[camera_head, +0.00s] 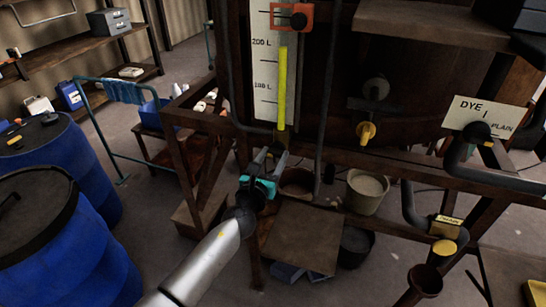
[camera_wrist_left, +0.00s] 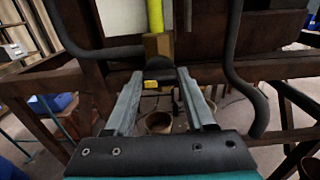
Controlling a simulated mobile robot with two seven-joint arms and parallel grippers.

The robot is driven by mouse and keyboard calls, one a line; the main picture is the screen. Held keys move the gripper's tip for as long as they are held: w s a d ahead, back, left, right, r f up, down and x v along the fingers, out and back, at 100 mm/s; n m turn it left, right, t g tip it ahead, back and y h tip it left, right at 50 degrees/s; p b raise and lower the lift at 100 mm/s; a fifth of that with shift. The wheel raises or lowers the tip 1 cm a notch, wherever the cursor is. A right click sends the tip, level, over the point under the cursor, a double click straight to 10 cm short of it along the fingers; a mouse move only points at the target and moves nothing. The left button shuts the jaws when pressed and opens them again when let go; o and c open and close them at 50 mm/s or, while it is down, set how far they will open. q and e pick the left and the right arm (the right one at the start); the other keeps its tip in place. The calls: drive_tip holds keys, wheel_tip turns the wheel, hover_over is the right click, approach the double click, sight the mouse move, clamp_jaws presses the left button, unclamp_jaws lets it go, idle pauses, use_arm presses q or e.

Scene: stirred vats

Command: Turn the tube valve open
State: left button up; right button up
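The sight tube (camera_head: 283,85) shows a yellow column in front of a white scale board marked in litres; its lower end also shows in the left wrist view (camera_wrist_left: 155,16). Below it is a brass-coloured fitting (camera_wrist_left: 157,46) with a dark round part under it. A small yellow tube valve handle (camera_wrist_left: 151,85) shows between my fingers in the left wrist view. In the head view my gripper largely hides that handle. My left gripper (camera_head: 271,158) is open just below the tube's foot, its two grey fingers apart (camera_wrist_left: 159,82). Contact with the handle cannot be told. My right gripper is not in view.
A wooden beam (camera_head: 345,152) crosses behind the gripper. Dark pipes run down on both sides of the tube. A yellow tap (camera_head: 366,131) is on the right, above a bucket (camera_head: 366,190). Blue drums (camera_head: 60,240) stand at left. A brown platform (camera_head: 300,238) is below.

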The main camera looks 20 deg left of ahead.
use_arm(q)
clamp_jaws()
drive_tip(key=shift+n, duration=0.4)
drive_tip(key=n+b, duration=0.1)
drive_tip(key=n, duration=0.2)
drive_tip(key=shift+f+n, duration=0.1)
drive_tip(key=shift+n, duration=0.3)
drive_tip(key=n+b, duration=0.1)
drive_tip(key=n, duration=0.3)
drive_tip(key=shift+n, duration=0.3)
drive_tip(key=n, duration=0.8)
drive_tip(key=shift+n, duration=0.3)
drive_tip(key=o, duration=0.6)
unclamp_jaws()
drive_tip(key=shift+c, duration=0.2)
